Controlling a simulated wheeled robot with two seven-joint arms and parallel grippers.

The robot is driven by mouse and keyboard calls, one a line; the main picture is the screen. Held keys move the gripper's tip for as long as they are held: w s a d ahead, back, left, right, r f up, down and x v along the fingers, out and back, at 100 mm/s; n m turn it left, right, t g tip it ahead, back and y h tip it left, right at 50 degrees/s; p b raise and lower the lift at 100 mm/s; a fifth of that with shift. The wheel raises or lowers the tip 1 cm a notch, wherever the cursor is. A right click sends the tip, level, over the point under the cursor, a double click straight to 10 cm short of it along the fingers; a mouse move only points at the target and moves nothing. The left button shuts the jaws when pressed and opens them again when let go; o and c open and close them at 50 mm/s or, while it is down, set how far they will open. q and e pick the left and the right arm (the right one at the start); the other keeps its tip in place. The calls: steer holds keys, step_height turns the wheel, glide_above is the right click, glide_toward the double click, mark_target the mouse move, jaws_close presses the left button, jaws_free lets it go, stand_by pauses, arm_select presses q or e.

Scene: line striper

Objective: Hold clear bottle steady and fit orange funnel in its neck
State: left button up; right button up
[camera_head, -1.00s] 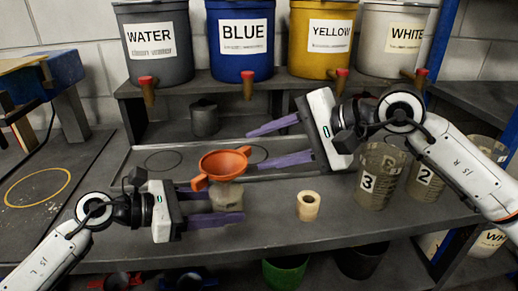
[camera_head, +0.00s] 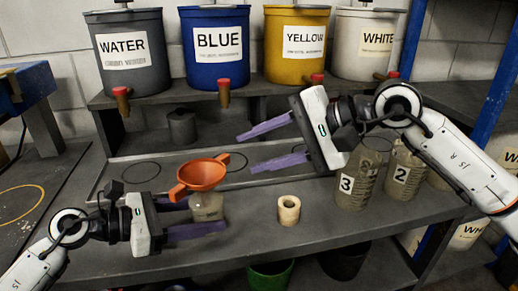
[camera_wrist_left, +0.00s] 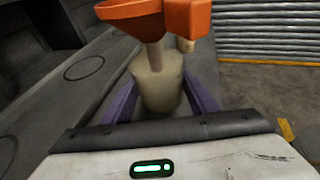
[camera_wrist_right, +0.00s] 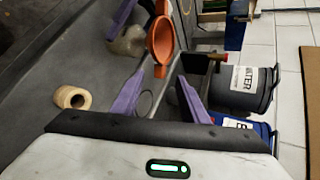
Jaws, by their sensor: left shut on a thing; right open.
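The clear bottle (camera_head: 207,208) stands upright on the bench, its contents cloudy. My left gripper (camera_head: 195,217) is shut on it, with a purple finger on each side in the left wrist view (camera_wrist_left: 160,95). The orange funnel (camera_head: 202,174) sits upright at the top of the bottle. In the left wrist view its stem (camera_wrist_left: 154,55) meets the neck area; how deep it goes is hidden. My right gripper (camera_head: 258,147) is open and empty, to the right of the funnel and apart from it. The funnel also shows in the right wrist view (camera_wrist_right: 161,42).
A tape roll (camera_head: 288,210) stands on the bench right of the bottle. Measuring cups marked 3 (camera_head: 352,187) and 2 (camera_head: 402,173) stand further right. A grey cup (camera_head: 182,128) is behind. Buckets with taps, including the blue bucket (camera_head: 216,57), line the shelf.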

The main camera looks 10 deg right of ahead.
arm_select(q)
steer(key=o, duration=0.9)
